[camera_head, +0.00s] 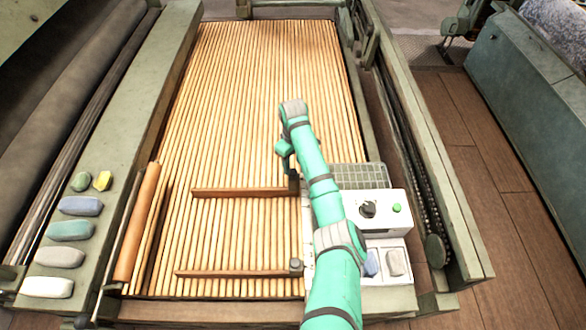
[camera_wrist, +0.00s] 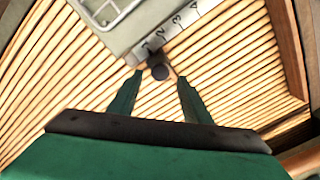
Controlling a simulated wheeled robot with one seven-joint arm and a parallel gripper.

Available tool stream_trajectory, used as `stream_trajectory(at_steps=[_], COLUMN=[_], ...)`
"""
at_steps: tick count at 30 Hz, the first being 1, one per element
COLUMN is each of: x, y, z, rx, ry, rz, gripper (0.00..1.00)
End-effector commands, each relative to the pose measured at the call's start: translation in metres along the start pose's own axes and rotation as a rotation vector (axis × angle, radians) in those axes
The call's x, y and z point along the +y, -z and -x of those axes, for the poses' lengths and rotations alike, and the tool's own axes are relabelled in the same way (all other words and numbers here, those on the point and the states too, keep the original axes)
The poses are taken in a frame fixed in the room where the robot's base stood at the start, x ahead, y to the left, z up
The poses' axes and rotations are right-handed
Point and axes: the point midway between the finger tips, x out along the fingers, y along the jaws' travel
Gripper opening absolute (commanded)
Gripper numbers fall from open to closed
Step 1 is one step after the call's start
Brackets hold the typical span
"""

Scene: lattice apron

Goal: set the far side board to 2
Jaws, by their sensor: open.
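The far side board (camera_head: 240,191) is a thin brown bar lying across the slatted apron. Its right end meets a dark post (camera_head: 294,182), partly hidden by my arm. In the wrist view a dark round knob (camera_wrist: 160,72) sits beside the low end of a white number scale (camera_wrist: 178,32). My gripper (camera_head: 289,165) is over the right end of the far board. In the wrist view my gripper (camera_wrist: 157,78) is open, its fingertips on either side of the knob, with no clear grip. I cannot tell whether they touch it. The exact reading is unclear.
The near side board (camera_head: 235,272) lies closer, with its own knob (camera_head: 296,265). A white control box (camera_head: 375,212) with a dark dial and green button stands right of my arm, beside a wire basket (camera_head: 360,176). Several coloured blocks lie on the left rail (camera_head: 100,235).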

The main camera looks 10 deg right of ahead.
Motion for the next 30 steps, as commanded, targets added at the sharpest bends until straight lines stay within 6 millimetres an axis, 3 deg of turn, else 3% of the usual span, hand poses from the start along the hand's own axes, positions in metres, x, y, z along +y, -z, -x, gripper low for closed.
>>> stream_trajectory(at_steps=[3, 9, 19, 25, 30], x=[0.000, 0.000, 0.000, 0.000, 0.000], y=[-0.001, 0.000, 0.000, 0.000, 0.000], z=[-0.017, -0.034, -0.037, -0.036, -0.036], rx=[-0.002, 0.000, 0.001, 0.001, 0.001], ry=[0.001, 0.001, 0.000, 0.000, -0.001], rz=[0.000, -0.001, -0.001, -0.001, -0.001], gripper=[0.44, 0.44, 0.44, 0.00, 0.00])
